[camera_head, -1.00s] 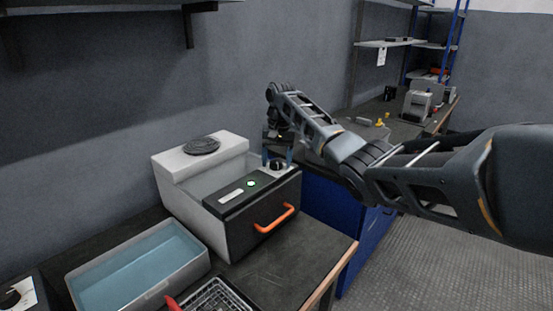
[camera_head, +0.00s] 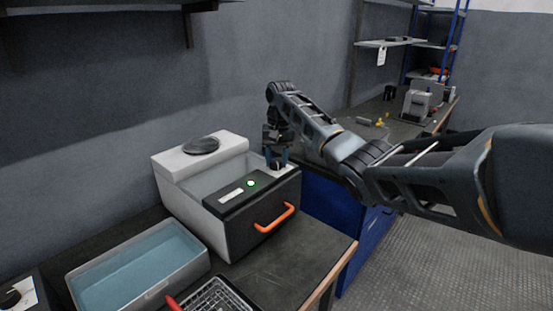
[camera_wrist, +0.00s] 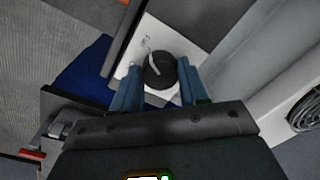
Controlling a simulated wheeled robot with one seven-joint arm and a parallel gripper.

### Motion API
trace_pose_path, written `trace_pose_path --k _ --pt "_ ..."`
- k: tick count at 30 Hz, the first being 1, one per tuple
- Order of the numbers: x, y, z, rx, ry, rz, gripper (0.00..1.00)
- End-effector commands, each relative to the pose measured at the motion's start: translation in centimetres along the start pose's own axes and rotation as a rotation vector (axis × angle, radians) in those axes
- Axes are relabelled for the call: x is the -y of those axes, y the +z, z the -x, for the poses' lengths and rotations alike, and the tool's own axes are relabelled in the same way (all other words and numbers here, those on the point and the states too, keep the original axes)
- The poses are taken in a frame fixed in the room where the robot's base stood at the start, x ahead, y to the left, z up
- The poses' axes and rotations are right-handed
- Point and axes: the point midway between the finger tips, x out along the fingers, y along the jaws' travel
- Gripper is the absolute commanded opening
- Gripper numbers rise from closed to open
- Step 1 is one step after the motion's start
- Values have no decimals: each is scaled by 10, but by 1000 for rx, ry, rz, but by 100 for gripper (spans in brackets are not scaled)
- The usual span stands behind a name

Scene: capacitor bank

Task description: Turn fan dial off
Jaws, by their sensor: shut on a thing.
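The fan dial (camera_wrist: 158,71) is a round black knob with a pale pointer line, on a white panel of the white box-shaped unit (camera_head: 218,226). My gripper (camera_head: 276,160) points down at the back right corner of the unit. In the wrist view my gripper (camera_wrist: 159,82) has its two blue fingers on either side of the dial, shut on it. In the head view the gripper mostly hides the dial. The round fan grille (camera_head: 202,146) is on the unit's raised back left part and shows at the right edge of the wrist view (camera_wrist: 306,108).
The unit's black front carries a green light (camera_head: 251,183) and an orange handle (camera_head: 274,219). A tray of blue liquid (camera_head: 140,268) and a wire basket (camera_head: 222,297) stand in front of it. A shelf (camera_head: 110,6) hangs above on the wall.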

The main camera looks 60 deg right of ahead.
Motion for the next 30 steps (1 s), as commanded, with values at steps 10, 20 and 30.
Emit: trace_pose_path --k 10,20,30 --pt "1 0 3 15 -1 201 13" --pt "2 -1 2 32 -2 510 13" --pt "2 -2 2 50 0 803 13"
